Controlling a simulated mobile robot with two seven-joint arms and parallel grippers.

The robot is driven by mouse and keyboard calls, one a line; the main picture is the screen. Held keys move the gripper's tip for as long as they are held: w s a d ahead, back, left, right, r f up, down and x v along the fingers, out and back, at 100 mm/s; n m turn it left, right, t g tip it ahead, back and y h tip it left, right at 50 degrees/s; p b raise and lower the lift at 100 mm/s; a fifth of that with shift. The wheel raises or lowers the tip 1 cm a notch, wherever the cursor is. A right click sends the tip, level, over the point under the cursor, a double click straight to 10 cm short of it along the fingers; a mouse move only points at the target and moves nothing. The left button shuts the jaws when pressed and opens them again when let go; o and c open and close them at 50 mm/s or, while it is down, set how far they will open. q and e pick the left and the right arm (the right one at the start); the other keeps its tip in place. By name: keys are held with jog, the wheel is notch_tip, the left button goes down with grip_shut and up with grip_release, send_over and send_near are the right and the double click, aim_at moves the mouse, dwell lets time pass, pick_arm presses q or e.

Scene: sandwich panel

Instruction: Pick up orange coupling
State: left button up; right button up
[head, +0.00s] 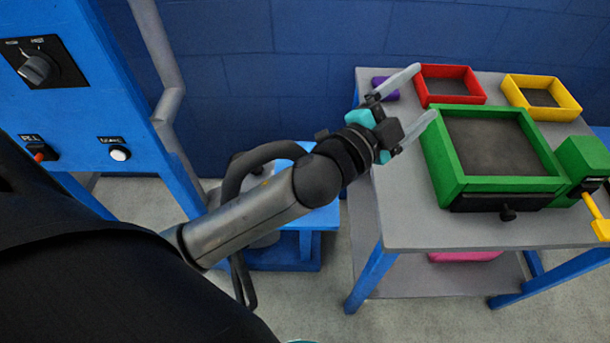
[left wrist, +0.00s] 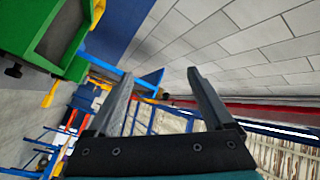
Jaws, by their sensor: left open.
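I cannot make out an orange coupling in either view. My left gripper (head: 425,93) is open, with its two grey fingers spread wide over the left part of the grey table, near the green tray's left side. In the left wrist view the same gripper (left wrist: 155,75) has nothing between its fingers. My right gripper is not in view.
The grey table (head: 405,230) holds a green tray (head: 437,150), a red tray (head: 420,88), a yellow tray (head: 570,108) and a purple object (head: 379,82). A blue panel (head: 95,80) with a knob stands at left. A blue wall is behind.

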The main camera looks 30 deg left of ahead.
pick_arm(q)
jog(key=s+d+r+m+g+h, duration=0.2)
jog(key=d+r+m+h, duration=0.5)
jog(key=m+h, duration=0.25)
jog(key=s+d+f+m+g+h, duration=0.25)
jog(key=s+d+m+g, duration=0.35)
jog(key=m+g, duration=0.75)
jog(key=s+a+f+m+g+y, duration=0.2)
jog(key=a+f+m+g+y, duration=0.1)
jog(key=a+f+m+y, duration=0.45)
jog(key=w+a+f+y, duration=0.15)
jog(key=a+y, duration=0.35)
jog(key=a, duration=0.5)
jog(key=w+a+f+y, duration=0.1)
jog(key=a+f+y, duration=0.3)
jog(key=a, duration=0.7)
jog(key=shift+m+y, duration=0.25)
jog(key=shift+y, duration=0.3)
notch_tip(320, 180, down, 9)
jog(key=shift+a+r+b, duration=0.1)
jog(key=shift+r+b, duration=0.05)
jog(key=shift+b, duration=0.3)
jog(key=shift+w+f+b, duration=0.15)
jog(key=shift+f+b, duration=0.15)
jog(key=shift+f, duration=2.55)
jog(key=shift+c, duration=0.4)
